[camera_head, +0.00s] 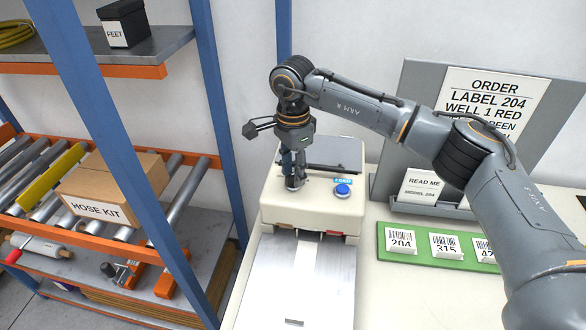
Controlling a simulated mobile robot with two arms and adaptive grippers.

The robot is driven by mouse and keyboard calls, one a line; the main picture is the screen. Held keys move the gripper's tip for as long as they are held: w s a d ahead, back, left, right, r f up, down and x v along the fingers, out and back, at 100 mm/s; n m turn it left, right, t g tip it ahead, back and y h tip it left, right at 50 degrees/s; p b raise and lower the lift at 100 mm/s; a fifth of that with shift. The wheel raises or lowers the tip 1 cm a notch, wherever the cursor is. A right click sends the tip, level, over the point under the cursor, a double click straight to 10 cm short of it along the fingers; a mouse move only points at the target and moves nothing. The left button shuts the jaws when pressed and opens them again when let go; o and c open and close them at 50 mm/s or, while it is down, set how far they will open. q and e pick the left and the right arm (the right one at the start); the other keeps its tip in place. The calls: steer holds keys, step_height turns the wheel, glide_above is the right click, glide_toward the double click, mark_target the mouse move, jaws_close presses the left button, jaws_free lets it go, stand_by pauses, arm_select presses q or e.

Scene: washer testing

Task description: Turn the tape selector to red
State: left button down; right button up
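A cream tape machine (318,213) stands on the table in the head view. My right gripper (294,181) points straight down at the left part of its top. Its fingertips are at a small silvery knob-like part, apparently the tape selector, which they mostly hide. I cannot tell whether the fingers are clamped on it or only around it. The selector's pointer and any colour marks are hidden. A blue button (343,190) with a small blue label sits to the right of the gripper. A red piece (334,233) shows at the machine's front edge. My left gripper is not in view.
A silver plate (275,280) extends in front of the machine. A green strip (450,257) with numbered cards and a grey board with an order sheet (484,100) stand to the right. A blue-framed rack (97,135) with a hose kit box (112,188) is left.

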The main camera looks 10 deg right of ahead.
step_height(320, 180, up, 12)
stand_by(0.5)
